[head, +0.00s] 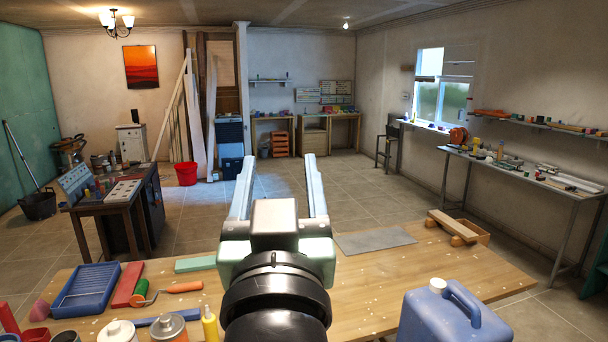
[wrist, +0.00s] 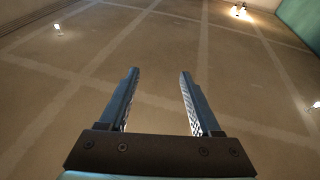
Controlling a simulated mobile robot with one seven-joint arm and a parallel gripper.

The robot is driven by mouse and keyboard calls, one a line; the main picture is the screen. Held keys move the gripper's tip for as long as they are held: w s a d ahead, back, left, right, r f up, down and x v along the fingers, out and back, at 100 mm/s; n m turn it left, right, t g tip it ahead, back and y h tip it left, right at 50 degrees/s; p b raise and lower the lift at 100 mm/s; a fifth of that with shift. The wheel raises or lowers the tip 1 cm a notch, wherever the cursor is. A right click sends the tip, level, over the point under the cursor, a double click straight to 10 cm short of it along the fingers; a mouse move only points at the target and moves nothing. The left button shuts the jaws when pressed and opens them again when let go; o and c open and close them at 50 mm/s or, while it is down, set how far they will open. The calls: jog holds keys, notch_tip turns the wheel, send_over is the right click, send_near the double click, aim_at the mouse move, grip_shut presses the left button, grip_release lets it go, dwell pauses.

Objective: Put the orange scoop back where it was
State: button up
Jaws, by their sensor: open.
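My gripper (head: 279,162) is raised over the wooden workbench in the head view, its two fingers spread apart with nothing between them. It also shows open and empty in the wrist view (wrist: 156,75), pointing toward the ceiling. I cannot make out an orange scoop for certain in either view. An orange-red object (head: 458,136) sits on the long side table at the right, too small to identify. A paint roller with an orange handle (head: 184,288) lies on the workbench at the left.
The workbench (head: 375,280) holds a blue paint tray (head: 86,290), cans, a yellow bottle (head: 210,325), a blue jug (head: 452,312), a grey sheet (head: 375,241) and wooden blocks (head: 455,228). A red bucket (head: 186,173) stands on the floor. The middle floor is open.

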jog(key=s+d+r+t+h, duration=0.1)
jog(key=s+r+t, duration=0.4)
jog(key=s+r, duration=0.6)
jog(key=shift+d+r+m+t, duration=0.4)
jog(key=shift+d+r, duration=0.25)
jog(key=shift+d, duration=0.15)
